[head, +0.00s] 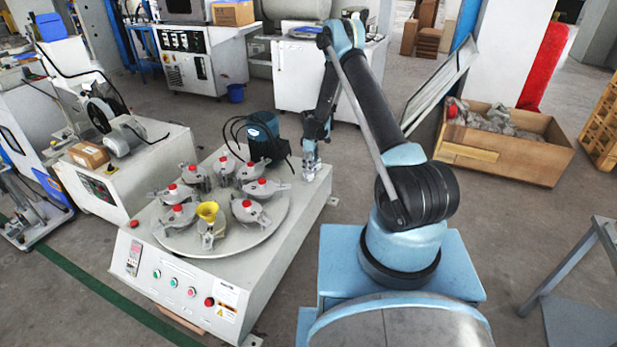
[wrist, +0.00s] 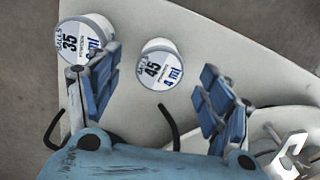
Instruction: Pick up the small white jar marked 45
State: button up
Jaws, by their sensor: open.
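The small white jar marked 45 (wrist: 160,66) stands on the pale machine top in the wrist view, its label facing up toward the camera. My gripper (wrist: 158,82) is open, with one blue-padded finger to the left of this jar and one to the right. The jar lies around the gap between the fingertips; I see no contact. A second white jar marked 35 (wrist: 84,38) stands to the left, close to the left finger. In the head view my gripper (head: 310,160) points down at the far right corner of the machine top, and the jars cannot be made out there.
The machine (head: 290,215) carries a round plate with several grey, red-capped pots (head: 250,212) and a yellow funnel (head: 207,210). A dark blue pump-like unit with black hoses (head: 266,138) stands just left of my gripper. Dark cable ends (wrist: 168,122) show below jar 45.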

aim_at(309, 174)
jog(key=shift+a+f, duration=0.15)
jog(key=shift+f, duration=1.15)
jog(key=shift+a+f, duration=0.1)
jog(key=shift+f, duration=1.2)
jog(key=c, duration=1.2)
